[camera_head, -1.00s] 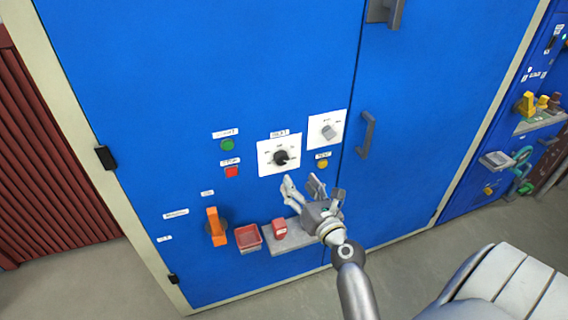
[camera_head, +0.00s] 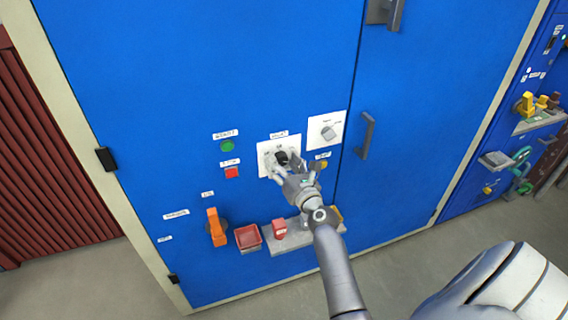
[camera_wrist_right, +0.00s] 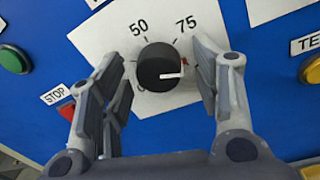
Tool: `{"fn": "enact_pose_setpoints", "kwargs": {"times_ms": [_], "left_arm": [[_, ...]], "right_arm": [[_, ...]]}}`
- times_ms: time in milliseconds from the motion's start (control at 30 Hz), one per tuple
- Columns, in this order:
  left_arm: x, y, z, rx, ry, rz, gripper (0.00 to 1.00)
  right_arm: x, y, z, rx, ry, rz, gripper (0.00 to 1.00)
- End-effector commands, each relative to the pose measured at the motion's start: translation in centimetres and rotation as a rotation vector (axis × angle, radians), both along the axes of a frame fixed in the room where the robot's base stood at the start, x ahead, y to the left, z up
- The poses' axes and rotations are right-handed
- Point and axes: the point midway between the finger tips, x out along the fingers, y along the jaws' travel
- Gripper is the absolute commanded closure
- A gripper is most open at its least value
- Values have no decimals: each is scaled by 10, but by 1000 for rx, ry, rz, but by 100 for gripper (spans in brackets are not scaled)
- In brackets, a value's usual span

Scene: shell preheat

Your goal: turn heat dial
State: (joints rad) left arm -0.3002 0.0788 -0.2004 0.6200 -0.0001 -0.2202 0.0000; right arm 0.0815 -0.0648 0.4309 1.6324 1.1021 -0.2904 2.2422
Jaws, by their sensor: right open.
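The heat dial (camera_head: 281,157) is a round black knob on a white plate (camera_head: 264,149) on the blue cabinet front. In the right wrist view the black dial (camera_wrist_right: 158,67) has a white pointer mark aimed to the right. The numbers 50 and 75 show above it on the plate (camera_wrist_right: 110,32); other markings are partly hidden. My right gripper (camera_head: 284,166) is at the dial with its fingers open. In the wrist view my right gripper (camera_wrist_right: 160,80) has its fingers on either side of the dial, with a visible gap on the left. My left gripper is out of view.
A green button (camera_head: 227,146) and red stop button (camera_head: 232,172) sit left of the dial. A grey selector (camera_head: 328,132) and a yellow button (camera_head: 323,164) are to its right. Below are an orange handle (camera_head: 217,228), a red tray (camera_head: 248,238) and a grey shelf (camera_head: 290,241).

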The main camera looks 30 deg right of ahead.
Motion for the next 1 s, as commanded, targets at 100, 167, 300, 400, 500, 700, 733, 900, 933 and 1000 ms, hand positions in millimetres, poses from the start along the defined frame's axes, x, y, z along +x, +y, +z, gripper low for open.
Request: {"fn": "enact_pose_setpoints", "kwargs": {"times_ms": [100, 167, 300, 400, 500, 700, 733, 900, 933, 1000], "left_arm": [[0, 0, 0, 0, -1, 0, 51], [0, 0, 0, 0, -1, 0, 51], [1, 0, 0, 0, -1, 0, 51], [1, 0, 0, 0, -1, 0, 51], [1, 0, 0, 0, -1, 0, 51], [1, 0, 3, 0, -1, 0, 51], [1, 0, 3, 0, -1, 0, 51], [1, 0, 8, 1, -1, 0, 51], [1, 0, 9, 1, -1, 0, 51], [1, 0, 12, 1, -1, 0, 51]], "right_arm": [[0, 0, 0, 0, 0, 0, 51], [0, 0, 0, 0, 0, 0, 59], [0, 0, 0, 0, 0, 0, 77], [0, 0, 0, 0, 0, 0, 88], [0, 0, 0, -2, 0, 0, 88], [0, 0, 1, -42, 10, 0, 88], [0, 0, 1, -53, 12, 0, 88], [0, 0, 2, -150, 35, 0, 88], [0, 0, 2, -172, 41, -1, 88], [0, 0, 3, -228, 54, 0, 88]]}}
